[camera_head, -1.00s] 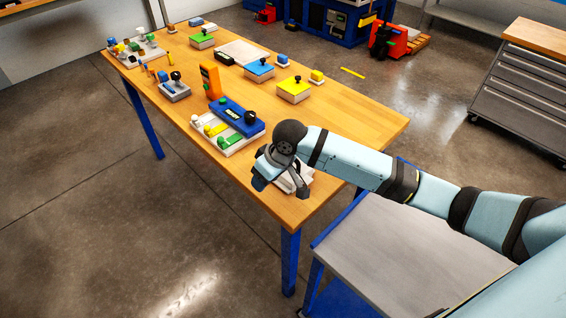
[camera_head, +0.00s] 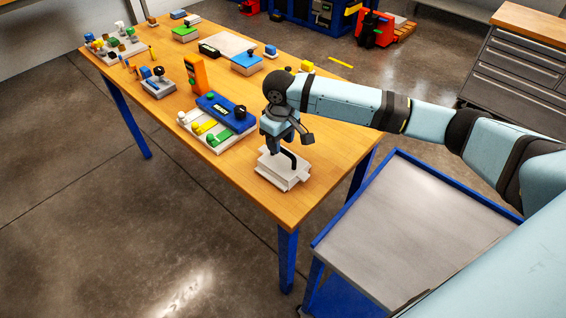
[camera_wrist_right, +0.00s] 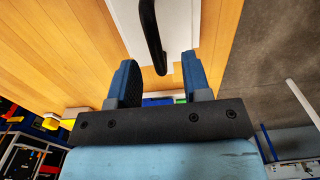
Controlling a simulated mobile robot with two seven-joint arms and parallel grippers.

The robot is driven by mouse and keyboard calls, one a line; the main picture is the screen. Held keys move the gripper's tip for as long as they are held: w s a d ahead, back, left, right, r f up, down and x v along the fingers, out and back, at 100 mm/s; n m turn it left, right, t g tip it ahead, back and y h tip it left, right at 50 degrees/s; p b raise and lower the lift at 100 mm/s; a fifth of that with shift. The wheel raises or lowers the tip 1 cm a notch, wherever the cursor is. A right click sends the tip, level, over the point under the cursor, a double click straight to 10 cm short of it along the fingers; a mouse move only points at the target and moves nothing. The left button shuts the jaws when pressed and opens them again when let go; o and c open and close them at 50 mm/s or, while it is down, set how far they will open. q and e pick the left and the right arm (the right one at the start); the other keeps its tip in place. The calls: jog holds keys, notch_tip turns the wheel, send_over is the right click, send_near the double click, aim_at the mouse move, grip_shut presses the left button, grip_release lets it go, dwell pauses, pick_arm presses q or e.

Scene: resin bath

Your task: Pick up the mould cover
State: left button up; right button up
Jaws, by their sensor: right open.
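The mould cover appears to be the pale grey-white block with a black bent handle (camera_head: 282,169) near the table's front right corner. In the right wrist view its white plate (camera_wrist_right: 187,25) shows at the top, with the black handle reaching down toward the gap between my fingers. My right gripper (camera_head: 286,143) is above the block, close to the handle. In the wrist view the right gripper (camera_wrist_right: 160,78) is open, its blue fingers apart with nothing held. I cannot tell whether the handle lies between the fingers or just past them. My left gripper is out of view.
A tray with coloured pieces (camera_head: 215,143) and a blue device with a black knob (camera_head: 226,108) stand left of the block. An orange device (camera_head: 195,74) is behind. A grey-topped cart (camera_head: 415,220) stands right of the table, under my right arm.

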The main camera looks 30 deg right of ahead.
aim_at(283, 153)
jog(key=f, duration=0.5)
jog(key=shift+s+d+f, duration=0.25)
jog(key=shift+d+f, duration=0.05)
jog(key=shift+c, duration=0.2)
jog(key=shift+r, duration=0.1)
grip_shut()
